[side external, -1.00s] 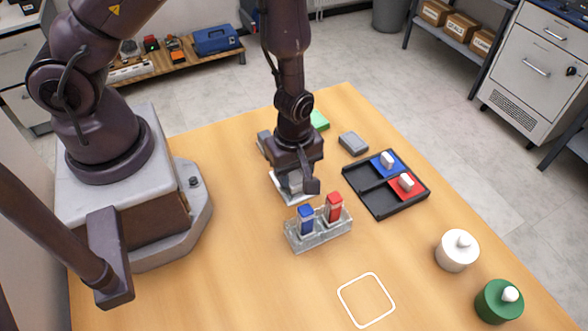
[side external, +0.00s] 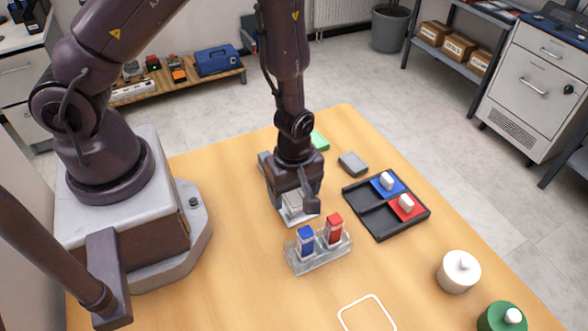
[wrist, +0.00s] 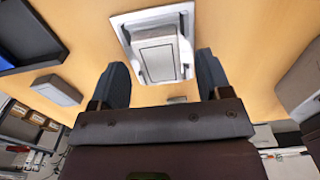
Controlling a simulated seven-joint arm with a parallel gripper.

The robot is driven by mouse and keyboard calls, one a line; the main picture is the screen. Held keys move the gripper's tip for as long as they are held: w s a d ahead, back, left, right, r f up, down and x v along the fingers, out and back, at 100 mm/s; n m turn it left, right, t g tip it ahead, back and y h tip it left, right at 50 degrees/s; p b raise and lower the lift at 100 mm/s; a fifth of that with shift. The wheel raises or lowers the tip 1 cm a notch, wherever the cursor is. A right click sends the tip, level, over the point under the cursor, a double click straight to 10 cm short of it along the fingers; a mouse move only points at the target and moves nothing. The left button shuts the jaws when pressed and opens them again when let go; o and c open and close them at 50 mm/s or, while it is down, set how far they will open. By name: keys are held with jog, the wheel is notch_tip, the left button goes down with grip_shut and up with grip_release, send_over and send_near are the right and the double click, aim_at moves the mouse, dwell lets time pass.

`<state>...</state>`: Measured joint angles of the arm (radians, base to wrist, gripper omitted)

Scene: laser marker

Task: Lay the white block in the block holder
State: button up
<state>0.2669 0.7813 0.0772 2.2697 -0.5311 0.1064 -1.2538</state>
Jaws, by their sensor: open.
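The pale block (wrist: 158,58), which looks like the white block, has a light grey panel on its face. It lies between the fingers of my gripper (wrist: 168,80) in the wrist view, with a gap at each side. A white frame-like tray (wrist: 122,22), apparently the block holder, shows around and under the block. In the side view my open gripper (side external: 293,200) is low over this white tray (side external: 299,221) and partly hides the block. I cannot tell whether the block is fully seated.
A clear rack (side external: 318,260) with blue and red pieces stands close in front of my gripper. A black tray (side external: 378,229) with blue and red inserts is to the right.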

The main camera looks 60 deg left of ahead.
notch_tip(320, 180, up, 12)
dwell(0.4)
jog(key=shift+r, duration=0.1)
jog(key=s+a+r+m+t, duration=0.2)
jog(key=s+r+m, duration=0.2)
jog(key=r+m, duration=0.5)
jog(key=s+a+r+m+t, duration=0.3)
jog(key=r+m, duration=0.6)
jog(key=r, duration=0.3)
jog(key=shift+s+a+t, duration=0.2)
jog(key=shift+s+t, duration=0.1)
jog(key=shift+s, duration=0.4)
